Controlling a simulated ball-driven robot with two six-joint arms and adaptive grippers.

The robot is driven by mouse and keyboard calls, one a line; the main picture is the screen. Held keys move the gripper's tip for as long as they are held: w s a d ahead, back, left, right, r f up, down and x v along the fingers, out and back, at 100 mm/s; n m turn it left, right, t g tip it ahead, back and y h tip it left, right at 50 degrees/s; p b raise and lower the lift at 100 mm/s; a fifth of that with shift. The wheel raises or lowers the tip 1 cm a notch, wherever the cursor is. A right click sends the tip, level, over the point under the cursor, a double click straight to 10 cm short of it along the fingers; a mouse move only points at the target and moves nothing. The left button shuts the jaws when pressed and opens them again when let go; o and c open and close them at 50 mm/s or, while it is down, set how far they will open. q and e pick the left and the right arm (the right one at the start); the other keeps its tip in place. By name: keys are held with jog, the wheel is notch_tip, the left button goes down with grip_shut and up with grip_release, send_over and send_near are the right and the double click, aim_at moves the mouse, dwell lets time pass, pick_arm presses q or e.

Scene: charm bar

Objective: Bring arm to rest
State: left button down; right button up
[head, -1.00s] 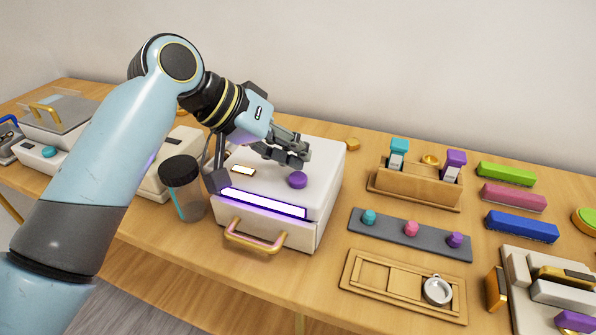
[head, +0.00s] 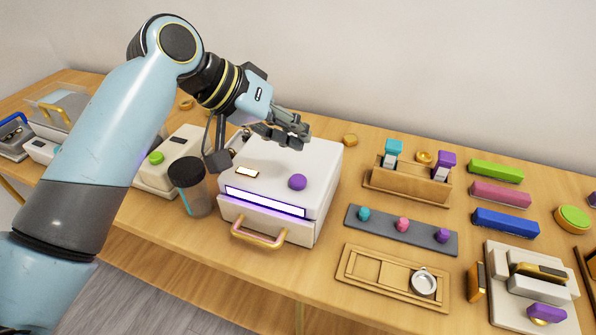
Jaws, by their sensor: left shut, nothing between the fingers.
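My left arm comes in from the left, and its gripper (head: 300,132) is shut and empty. In the picture it lies over the back top edge of a white box-shaped machine (head: 318,165), apart from the purple knob (head: 297,181) on the machine's top. The machine has a glowing front strip (head: 265,201) and a gold-pink handle (head: 259,235). My right gripper is not in view.
A dark-lidded clear jar (head: 194,188) stands left of the machine, close to my arm. To the right are a wooden holder (head: 405,188), a grey strip with knobs (head: 385,228), a wooden tray (head: 372,272) and coloured blocks (head: 505,222). The wall is behind.

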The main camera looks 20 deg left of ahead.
pick_arm(q)
jog(key=s+a+f+g+y, duration=0.1)
jog(key=s+a+f+y, duration=0.2)
jog(key=s, duration=0.5)
jog(key=s+a+f+y, duration=0.1)
jog(key=s+a+y, duration=0.1)
jog(key=s+a, duration=0.45)
jog(key=s+a+f+g+y, duration=0.1)
jog(key=s+a+y, duration=0.2)
jog(key=s, duration=0.7)
jog(key=s+a+f+g+b, duration=0.15)
jog(key=f+b, duration=0.35)
jog(key=f, duration=1.4)
jog(key=s+a+f+g+b, duration=0.15)
jog(key=f+b, duration=0.35)
jog(key=f, duration=1.5)
jog(key=s+f+b, duration=0.6)
jog(key=s+f, duration=1.2)
jog(key=f, duration=0.1)
jog(key=shift+a+f+n, duration=0.3)
jog(key=shift+a+f, duration=0.05)
jog(key=shift+a, duration=0.05)
